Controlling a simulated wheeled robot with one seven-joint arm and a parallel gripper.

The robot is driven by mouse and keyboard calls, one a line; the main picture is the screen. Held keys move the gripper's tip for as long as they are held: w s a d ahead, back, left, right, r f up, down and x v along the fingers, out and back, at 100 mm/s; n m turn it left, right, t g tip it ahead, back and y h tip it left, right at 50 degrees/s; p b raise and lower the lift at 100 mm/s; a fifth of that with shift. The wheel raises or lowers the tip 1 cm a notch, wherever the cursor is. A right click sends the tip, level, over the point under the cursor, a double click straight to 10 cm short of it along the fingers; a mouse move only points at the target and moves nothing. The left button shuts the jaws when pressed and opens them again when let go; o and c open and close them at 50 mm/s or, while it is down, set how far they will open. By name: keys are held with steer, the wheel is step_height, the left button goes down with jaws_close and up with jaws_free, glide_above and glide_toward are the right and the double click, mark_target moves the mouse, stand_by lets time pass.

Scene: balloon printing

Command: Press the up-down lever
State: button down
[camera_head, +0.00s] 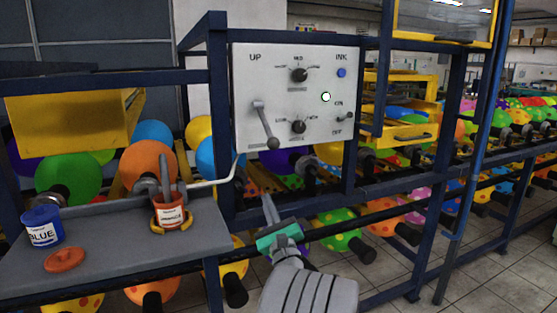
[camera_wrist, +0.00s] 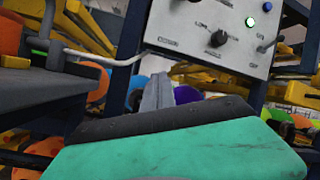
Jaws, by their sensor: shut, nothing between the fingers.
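The up-down lever (camera_head: 265,124) is on the left of the white control panel (camera_head: 320,80), under the UP label. Its arm slants down and right from its pivot to a dark round knob. My gripper (camera_head: 267,200) is below the panel and below the lever, apart from both, with its fingers pointing up. The fingers are shut and empty. In the wrist view the shut fingers (camera_wrist: 158,88) point toward the space under the panel's lower edge. There the lever is mostly out of frame; a dark part at the top edge is cut off and unclear.
Two dials (camera_head: 299,75), an INK button (camera_head: 341,73) and an on-off switch (camera_head: 344,119) are on the panel. A bent white rod (camera_head: 215,178) runs left of my gripper. A grey shelf (camera_head: 110,240) holds paint jars. Blue frame bars (camera_head: 219,120) and balloons surround the panel.

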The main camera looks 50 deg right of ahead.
steer(key=s+d+r+m+h, duration=0.1)
steer(key=s+r+m+h, duration=0.2)
steer(key=s+r, duration=0.1)
steer(key=shift+s+d+r, duration=0.25)
steer(key=shift+s+r, duration=0.1)
steer(key=shift+r, duration=0.15)
steer(key=shift+r, duration=0.1)
steer(key=w+d+r+p, duration=0.2)
steer(key=w+r+p, duration=0.2)
steer(key=r+p, duration=0.2)
steer(key=shift+w+d+r, duration=0.25)
steer(key=shift+w+r, duration=0.15)
steer(key=shift+r, duration=0.35)
